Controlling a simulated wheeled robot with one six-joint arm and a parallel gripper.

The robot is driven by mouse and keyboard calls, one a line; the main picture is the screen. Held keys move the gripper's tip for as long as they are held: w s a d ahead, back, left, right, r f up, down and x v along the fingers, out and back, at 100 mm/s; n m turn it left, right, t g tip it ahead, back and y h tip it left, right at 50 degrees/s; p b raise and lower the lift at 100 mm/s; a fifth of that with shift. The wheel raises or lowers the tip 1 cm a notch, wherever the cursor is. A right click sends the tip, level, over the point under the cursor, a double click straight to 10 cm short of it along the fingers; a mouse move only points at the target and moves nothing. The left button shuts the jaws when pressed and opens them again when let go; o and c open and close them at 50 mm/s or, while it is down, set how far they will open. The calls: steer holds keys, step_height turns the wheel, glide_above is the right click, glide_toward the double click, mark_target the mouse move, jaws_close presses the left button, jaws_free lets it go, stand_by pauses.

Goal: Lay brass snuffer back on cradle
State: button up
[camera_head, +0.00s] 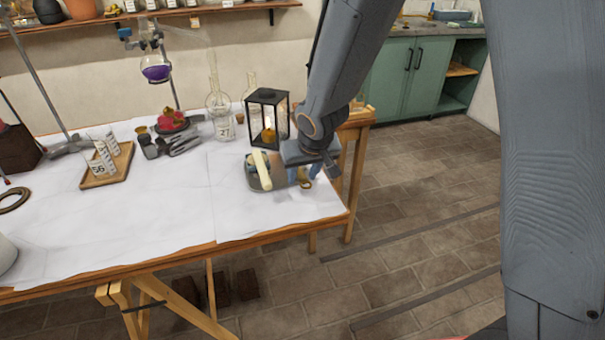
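My gripper (308,173) is low over the right end of the white-covered table, just right of a shallow metal dish. Bluish parts show at its tip, but its fingers are too small and partly hidden to tell open from shut. A small brass-coloured piece (305,184) shows right beside the tip, close to the table; it may be part of the snuffer, and I cannot tell whether it is held. A pale cream bar (261,170) lies across the grey dish (252,182). I cannot make out the cradle with certainty.
A black lantern (254,97) stands just behind the dish. Glass flasks (219,105), a wooden tray (122,158) with white labelled pieces, and dark tools (181,143) are farther left. The table's front middle is clear. Green cabinets (393,75) stand beyond the tiled floor.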

steer(key=shift+p+v, duration=2.55)
steer(key=shift+v, duration=1.35)
steer(key=s+d+r+m+g, duration=0.1)
steer(key=s+d+g, duration=0.1)
steer(key=s+d, duration=0.6)
steer(key=s+d+r+m+g+h, duration=0.1)
steer(key=s+d+m+g, duration=0.1)
steer(key=s+d, duration=0.6)
steer(key=s, duration=0.3)
steer(key=shift+r+g, duration=0.2)
steer(key=shift+g, duration=0.1)
